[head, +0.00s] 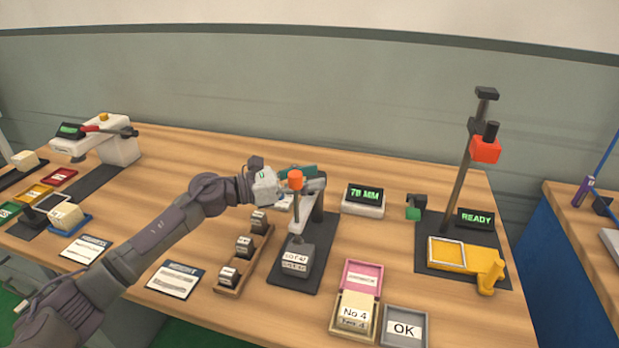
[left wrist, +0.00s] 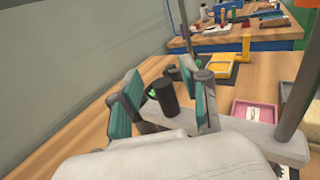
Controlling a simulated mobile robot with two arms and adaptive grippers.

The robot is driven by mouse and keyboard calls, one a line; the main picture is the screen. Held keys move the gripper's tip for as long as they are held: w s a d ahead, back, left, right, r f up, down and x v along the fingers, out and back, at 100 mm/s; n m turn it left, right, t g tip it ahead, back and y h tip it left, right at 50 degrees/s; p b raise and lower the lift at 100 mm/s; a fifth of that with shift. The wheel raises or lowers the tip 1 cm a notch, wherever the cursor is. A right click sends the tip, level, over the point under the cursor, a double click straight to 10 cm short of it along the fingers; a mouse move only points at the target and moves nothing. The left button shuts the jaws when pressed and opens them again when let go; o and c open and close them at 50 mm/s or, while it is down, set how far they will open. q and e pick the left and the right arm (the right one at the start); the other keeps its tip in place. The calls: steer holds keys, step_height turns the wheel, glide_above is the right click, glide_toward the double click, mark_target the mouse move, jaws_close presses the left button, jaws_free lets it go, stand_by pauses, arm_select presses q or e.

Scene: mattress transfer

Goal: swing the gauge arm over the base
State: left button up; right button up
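The gauge stands mid-table in the head view. Its pale arm (head: 303,217) has an orange-topped rod (head: 295,181) and reaches from the dark post (head: 318,205) toward the front. A grey labelled block (head: 296,260) sits on the dark base (head: 325,245), below the arm's front end. My left gripper (head: 292,174) is beside the post, at the arm's rear. In the left wrist view its teal-padded fingers (left wrist: 163,103) are apart, with a dark cylinder (left wrist: 162,98) showing between them. The pale arm (left wrist: 262,141) shows to their right. Contact cannot be told. My right gripper is not in view.
A wooden rack (head: 244,262) with several small weights stands left of the base. The 78 MM display (head: 363,202) is to the right. Pink (head: 361,275) and grey (head: 404,326) trays lie at front. A tall stand with a yellow fixture (head: 467,256) is farther right.

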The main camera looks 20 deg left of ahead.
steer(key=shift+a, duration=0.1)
arm_select(q)
steer(key=v, duration=1.2)
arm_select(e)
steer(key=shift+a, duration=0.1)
